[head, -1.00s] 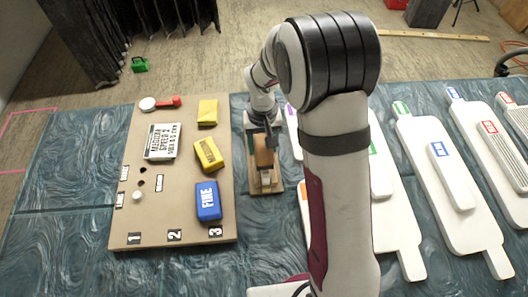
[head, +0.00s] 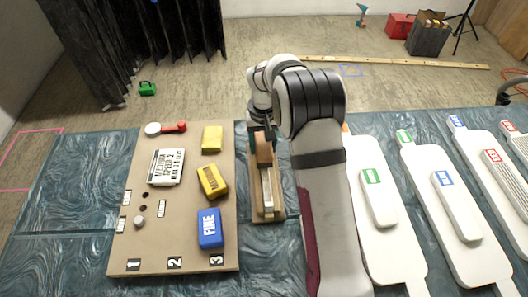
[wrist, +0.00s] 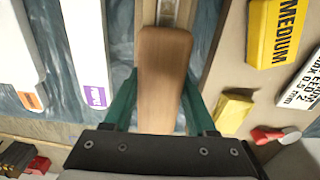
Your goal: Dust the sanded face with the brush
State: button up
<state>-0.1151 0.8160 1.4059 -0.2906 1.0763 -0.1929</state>
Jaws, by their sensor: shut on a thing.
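The brush has a wooden handle (head: 264,151), which also shows in the wrist view (wrist: 163,60). It lies along a narrow wooden holder (head: 280,205) in the head view, with a pale strip in front of the handle. My gripper (wrist: 162,85) has a green finger on each side of the handle and is shut on it. The gripper (head: 262,138) comes from the far side in the head view. White paddle-shaped panels with raised white bars (head: 377,195) lie to the right. I cannot tell which face is sanded. My arm hides part of the panels.
A brown board (head: 190,245) on the left holds a yellow block (head: 212,181), a blue FINE block (head: 209,228), a plain yellow block (head: 212,139), a white label card (head: 166,167) and a red-handled tool (head: 174,127). The blue patterned table (head: 70,215) is clear at far left.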

jog(key=shift+w, duration=2.8)
jog(key=shift+s, duration=10.2)
jog(key=shift+s+r, duration=0.2)
jog(key=shift+r, duration=0.4)
jog(key=shift+s+r, duration=0.15)
jog(key=shift+r, duration=3.35)
notch_tip(320, 180, up, 7)
send_over(268, 200)
jog(key=w+d, duration=0.2)
jog(key=d, duration=0.1)
notch_tip(268, 200, up, 6)
jog(key=d, duration=0.2)
jog(key=shift+s+d+r, duration=0.15)
jog(key=shift+d, duration=0.15)
